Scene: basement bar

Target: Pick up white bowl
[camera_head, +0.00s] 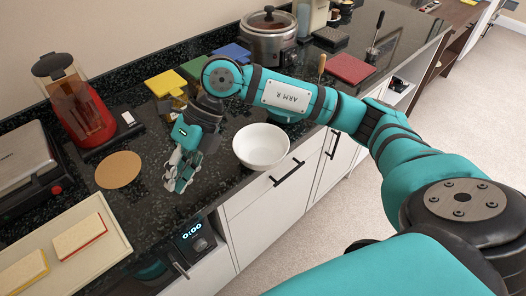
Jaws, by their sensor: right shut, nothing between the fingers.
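The white bowl (262,148) sits upright on the dark counter (222,185), near its front edge, and looks empty. My right gripper (177,184) points down over the counter to the left of the bowl, apart from it. Its fingers are shut with nothing between them. My right arm reaches in from the right and passes behind and above the bowl. My left gripper does not show.
Coloured boards (166,83) and a pot (269,38) stand behind the arm. A red board (350,68) lies farther right.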

